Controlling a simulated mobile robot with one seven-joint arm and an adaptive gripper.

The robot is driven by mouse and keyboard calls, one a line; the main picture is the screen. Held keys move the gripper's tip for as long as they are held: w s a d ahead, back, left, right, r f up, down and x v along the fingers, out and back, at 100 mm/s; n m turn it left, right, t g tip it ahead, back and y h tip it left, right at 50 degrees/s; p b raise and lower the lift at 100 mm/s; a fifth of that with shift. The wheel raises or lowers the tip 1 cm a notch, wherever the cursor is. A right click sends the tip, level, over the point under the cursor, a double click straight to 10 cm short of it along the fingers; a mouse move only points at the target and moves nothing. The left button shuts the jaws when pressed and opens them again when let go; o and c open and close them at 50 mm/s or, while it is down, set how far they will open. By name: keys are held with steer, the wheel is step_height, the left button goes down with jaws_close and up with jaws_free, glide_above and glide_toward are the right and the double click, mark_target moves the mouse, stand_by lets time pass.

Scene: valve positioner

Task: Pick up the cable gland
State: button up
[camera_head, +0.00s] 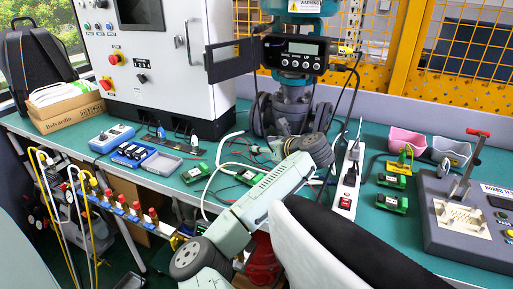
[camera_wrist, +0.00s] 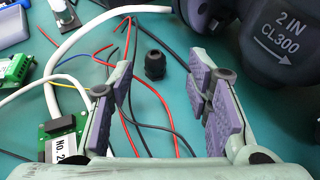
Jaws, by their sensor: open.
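A small black cable gland (camera_wrist: 154,65) lies on the green bench top in the wrist view, near the top middle. My gripper (camera_wrist: 161,80) is open, with purple pads on both fingers. The gland shows between and beyond the fingertips, and no finger touches it. I cannot make out the gland in the head view, where my arm covers part of the bench in front of the valve.
The dark valve body (camera_wrist: 280,45) stands right of the gland. Red and dark wires (camera_wrist: 128,60) and a white cable (camera_wrist: 85,38) lie close left. Green circuit boards (camera_wrist: 62,135) are at left. A power strip (camera_head: 348,180) and test station (camera_head: 462,245) stand right of my arm.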

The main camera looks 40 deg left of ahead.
mark_target(255, 144)
steer(key=x, duration=0.2)
steer(key=p+x, duration=0.2)
steer(key=x, duration=0.1)
steer(key=shift+s+a, duration=0.15)
steer(key=shift+a, duration=0.3)
steer(key=shift+a+f, duration=0.15)
steer(key=shift+f, duration=0.1)
steer(key=shift+c, duration=0.4)
steer(key=c, duration=0.8)
